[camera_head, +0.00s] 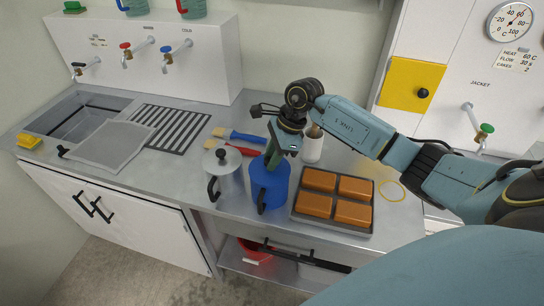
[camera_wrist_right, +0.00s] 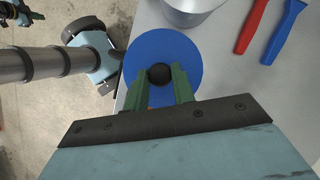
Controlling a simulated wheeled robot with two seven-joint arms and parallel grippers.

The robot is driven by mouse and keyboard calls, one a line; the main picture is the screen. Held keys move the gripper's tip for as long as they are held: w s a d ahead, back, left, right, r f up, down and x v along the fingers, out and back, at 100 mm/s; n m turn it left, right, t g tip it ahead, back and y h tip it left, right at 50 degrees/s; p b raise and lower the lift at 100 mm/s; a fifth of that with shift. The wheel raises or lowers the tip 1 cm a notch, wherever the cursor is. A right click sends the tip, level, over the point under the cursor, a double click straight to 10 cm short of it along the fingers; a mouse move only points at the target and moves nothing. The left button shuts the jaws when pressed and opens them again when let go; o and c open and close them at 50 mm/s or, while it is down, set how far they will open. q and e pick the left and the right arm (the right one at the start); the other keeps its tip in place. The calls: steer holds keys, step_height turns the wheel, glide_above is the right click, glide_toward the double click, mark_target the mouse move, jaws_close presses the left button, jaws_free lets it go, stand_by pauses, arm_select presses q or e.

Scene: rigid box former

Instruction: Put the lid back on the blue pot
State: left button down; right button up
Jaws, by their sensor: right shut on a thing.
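The wrist view hides the pot beneath the lid.
A silver pot (camera_head: 225,172) with a lid stands close on the left. A tray of brown blocks (camera_head: 318,181) is close on the right. A sink (camera_head: 80,115) is far left.

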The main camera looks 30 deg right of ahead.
steer(key=shift+f+b, duration=0.15)
steer(key=shift+b, duration=0.4)
stand_by(0.9)
steer(key=o, duration=1.5)
steer(key=shift+o, duration=0.2)
steer(key=shift+r+p, duration=2)
steer(key=shift+r, duration=1.55)
jaws_close()
